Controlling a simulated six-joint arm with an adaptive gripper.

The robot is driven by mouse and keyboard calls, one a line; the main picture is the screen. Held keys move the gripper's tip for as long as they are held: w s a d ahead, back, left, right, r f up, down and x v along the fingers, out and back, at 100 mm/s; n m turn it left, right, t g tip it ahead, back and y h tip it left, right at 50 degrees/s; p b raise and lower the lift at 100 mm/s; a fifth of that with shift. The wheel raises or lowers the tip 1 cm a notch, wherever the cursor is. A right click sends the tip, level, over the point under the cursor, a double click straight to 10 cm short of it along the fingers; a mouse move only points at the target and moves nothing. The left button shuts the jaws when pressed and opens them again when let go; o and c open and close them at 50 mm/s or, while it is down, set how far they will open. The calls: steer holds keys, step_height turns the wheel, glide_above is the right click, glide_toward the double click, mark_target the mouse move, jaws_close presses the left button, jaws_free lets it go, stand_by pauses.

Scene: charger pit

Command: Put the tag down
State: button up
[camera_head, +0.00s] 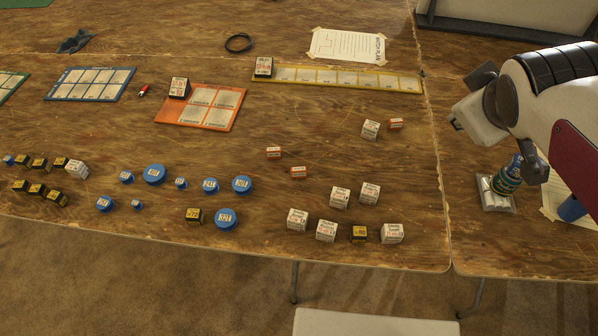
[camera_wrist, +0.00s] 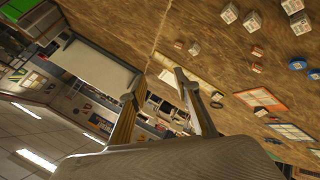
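I cannot tell which item is the tag. Small labelled pieces lie on the wooden table: orange ones such as this orange piece (camera_head: 274,153), white cubes such as this white cube (camera_head: 340,197), blue round pieces such as this blue disc (camera_head: 154,174), and black-and-yellow blocks such as this black block (camera_head: 194,215). My gripper (camera_wrist: 160,78) shows in the wrist view with its two fingers apart and nothing seen between them.
An orange card (camera_head: 207,106), a blue card (camera_head: 90,84) and a long yellow strip (camera_head: 335,78) lie at the back. A white sheet (camera_head: 347,47) is behind them. A dark teal cylinder (camera_head: 507,179) stands below my arm. The table's middle has free room.

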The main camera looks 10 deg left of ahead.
steer(key=w+a+r+n+t+y, duration=0.1)
steer(key=w+a+n+t+y, duration=0.15)
steer(key=w+n, duration=1.4)
steer(key=w+a+f+n+y, duration=0.2)
steer(key=w+a+f+n, duration=0.25)
steer(key=w, duration=0.25)
steer(key=w+a+f+n+y, duration=0.3)
steer(key=w+a+n, duration=0.15)
steer(key=w, duration=0.25)
steer(key=n+g+y, duration=0.7)
steer(key=n+g, duration=0.2)
steer(key=n, duration=0.9)
glide_above(299, 173)
steer(key=w+d, duration=0.5)
steer(key=w, duration=0.6)
step_height(299, 173, down, 24)
steer(key=s+f+n+g, duration=0.1)
steer(key=s+f, duration=0.1)
steer(key=s+f+n+g, duration=0.2)
steer(key=s, duration=0.1)
steer(key=s+f+n+g+y, duration=0.1)
steer(key=s+f+n, duration=0.1)
steer(key=s, duration=0.1)
steer(key=shift+a+g, duration=0.15)
steer(key=shift+g, duration=0.2)
steer(key=shift+s+f, duration=0.15)
steer(key=shift+s, duration=0.05)
steer(key=shift+x, duration=1.25)
